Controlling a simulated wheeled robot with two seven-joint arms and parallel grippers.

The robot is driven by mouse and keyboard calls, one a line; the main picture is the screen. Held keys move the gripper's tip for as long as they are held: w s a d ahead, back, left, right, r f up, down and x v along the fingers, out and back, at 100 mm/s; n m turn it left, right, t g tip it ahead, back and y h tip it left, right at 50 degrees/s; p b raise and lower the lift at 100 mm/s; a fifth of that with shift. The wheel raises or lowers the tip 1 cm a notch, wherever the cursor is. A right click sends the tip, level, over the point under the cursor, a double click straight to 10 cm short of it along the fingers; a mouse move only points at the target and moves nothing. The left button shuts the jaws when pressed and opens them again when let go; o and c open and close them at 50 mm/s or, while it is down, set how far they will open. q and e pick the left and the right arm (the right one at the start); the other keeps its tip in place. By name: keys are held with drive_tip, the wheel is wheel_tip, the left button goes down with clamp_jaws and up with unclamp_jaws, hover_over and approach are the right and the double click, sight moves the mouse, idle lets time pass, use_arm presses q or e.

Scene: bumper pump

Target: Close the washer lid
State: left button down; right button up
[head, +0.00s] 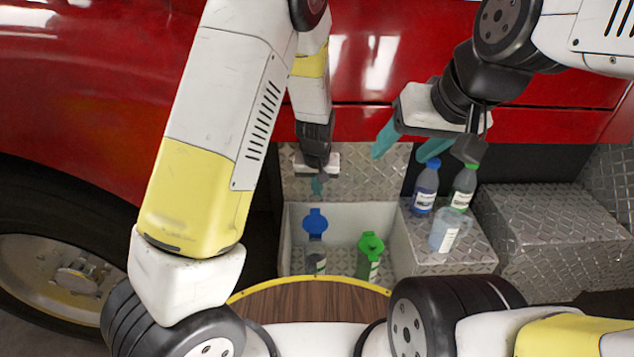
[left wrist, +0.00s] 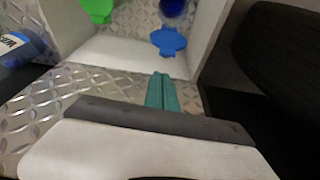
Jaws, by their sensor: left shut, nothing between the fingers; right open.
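A blue flip lid (head: 315,222) stands raised above a dark filler neck (head: 316,262) in the white-walled bay. In the left wrist view the blue lid (left wrist: 168,42) is tilted away from the round blue opening (left wrist: 173,8). A green flip lid (head: 371,245) also stands raised to its right. No label on either lid can be read. My left gripper (head: 317,187) is shut and empty just above the blue lid, apart from it; its closed fingertips show in the left wrist view (left wrist: 162,82). My right gripper (head: 410,146) is open and empty above the bottles.
The bay's white wall (head: 298,225) borders the lids. A dark tire (head: 60,220) is at left.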

sight(315, 218)
use_arm(q)
drive_tip(key=x, duration=0.9)
drive_tip(key=shift+f, duration=0.2)
